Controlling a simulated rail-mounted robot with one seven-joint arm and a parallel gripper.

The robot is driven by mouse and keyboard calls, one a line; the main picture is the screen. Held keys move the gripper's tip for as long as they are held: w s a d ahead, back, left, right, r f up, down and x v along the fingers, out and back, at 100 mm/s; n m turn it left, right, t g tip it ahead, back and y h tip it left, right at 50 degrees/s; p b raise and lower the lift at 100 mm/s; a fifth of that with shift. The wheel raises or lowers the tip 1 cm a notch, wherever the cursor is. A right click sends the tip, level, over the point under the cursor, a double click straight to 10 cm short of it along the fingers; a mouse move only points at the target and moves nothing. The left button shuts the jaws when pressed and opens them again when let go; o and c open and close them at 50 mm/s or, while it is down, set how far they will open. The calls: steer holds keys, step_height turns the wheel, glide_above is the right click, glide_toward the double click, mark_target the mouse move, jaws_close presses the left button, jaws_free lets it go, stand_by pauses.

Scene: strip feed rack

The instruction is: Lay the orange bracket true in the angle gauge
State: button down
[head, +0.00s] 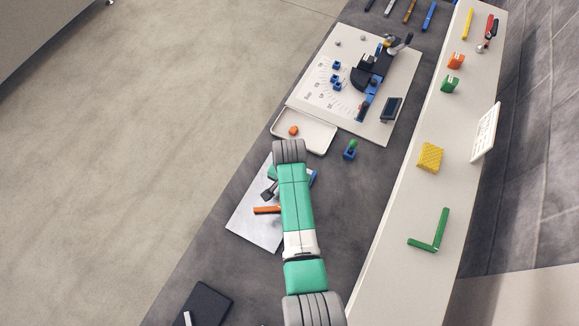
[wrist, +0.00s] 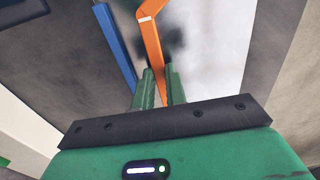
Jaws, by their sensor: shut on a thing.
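The orange bracket shows in the wrist view (wrist: 152,42) as a bent strip, and part of it shows left of my arm in the head view (head: 267,210). My gripper (wrist: 160,88) is shut on the bracket between its green fingers. In the head view the arm hides the fingers. Below is a pale grey plate (head: 250,230) with a blue bar (wrist: 115,48) and a dark fitting (head: 269,190). This seems to be the angle gauge. The bracket's bend lies beside the blue bar with a visible gap. I cannot tell whether the bracket touches the plate.
A white tray (head: 315,138) with a small orange piece (head: 293,130) lies beyond the plate. A board with angle marks (head: 312,92) and a dark-blue device stands farther back. The right ledge (head: 398,215) holds a green L-shaped piece (head: 433,235) and a yellow block (head: 430,157).

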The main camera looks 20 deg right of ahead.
steer(key=shift+f, duration=0.35)
steer(key=c, duration=1.3)
jaws_free()
steer(key=shift+c, duration=0.2)
step_height(320, 180, up, 8)
steer(key=shift+f+p, duration=0.1)
steer(key=shift+p, duration=0.45)
